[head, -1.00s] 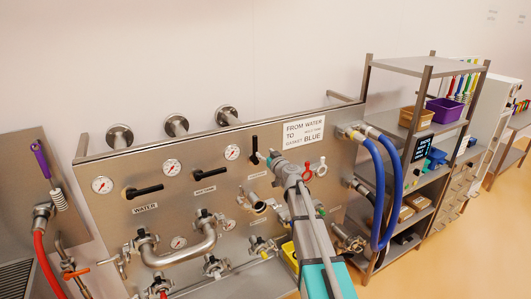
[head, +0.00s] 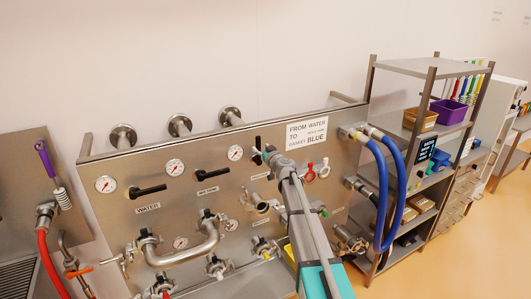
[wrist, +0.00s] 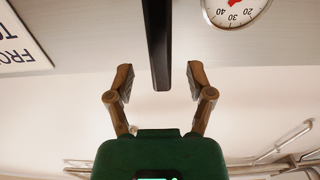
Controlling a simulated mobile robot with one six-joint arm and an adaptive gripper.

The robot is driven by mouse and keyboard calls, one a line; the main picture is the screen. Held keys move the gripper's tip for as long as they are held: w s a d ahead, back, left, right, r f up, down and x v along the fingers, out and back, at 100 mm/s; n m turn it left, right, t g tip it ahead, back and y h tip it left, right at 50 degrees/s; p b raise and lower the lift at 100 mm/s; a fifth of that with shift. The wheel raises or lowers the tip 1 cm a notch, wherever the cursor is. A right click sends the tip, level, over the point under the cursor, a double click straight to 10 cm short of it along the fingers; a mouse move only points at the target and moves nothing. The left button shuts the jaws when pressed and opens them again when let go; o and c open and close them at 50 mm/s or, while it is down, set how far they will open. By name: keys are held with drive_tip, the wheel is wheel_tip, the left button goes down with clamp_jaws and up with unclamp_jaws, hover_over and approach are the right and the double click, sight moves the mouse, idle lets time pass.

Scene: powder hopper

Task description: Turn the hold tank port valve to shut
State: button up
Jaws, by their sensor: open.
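A black lever handle (head: 257,143) stands upright on the steel panel, right of a gauge and left of the white sign. The small label (head: 261,176) below it is too small to read, so I cannot tell from it which port this is. My gripper (head: 263,155) is at this handle and partly covers it in the head view. In the wrist view my gripper (wrist: 160,80) is open, with one finger on each side of the free end of the black handle (wrist: 161,45). A gap shows on both sides, and the gripper holds nothing.
Two other black levers, the water one (head: 146,191) and one beside it (head: 206,170), lie roughly level. The sign (head: 307,133) and red and white small handles (head: 317,171) are close right of my gripper. Blue hoses (head: 392,190) hang farther right. A gauge (wrist: 236,10) shows in the wrist view.

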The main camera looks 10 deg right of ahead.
sight(259, 146)
drive_tip(key=shift+x, duration=1.55)
clamp_jaws()
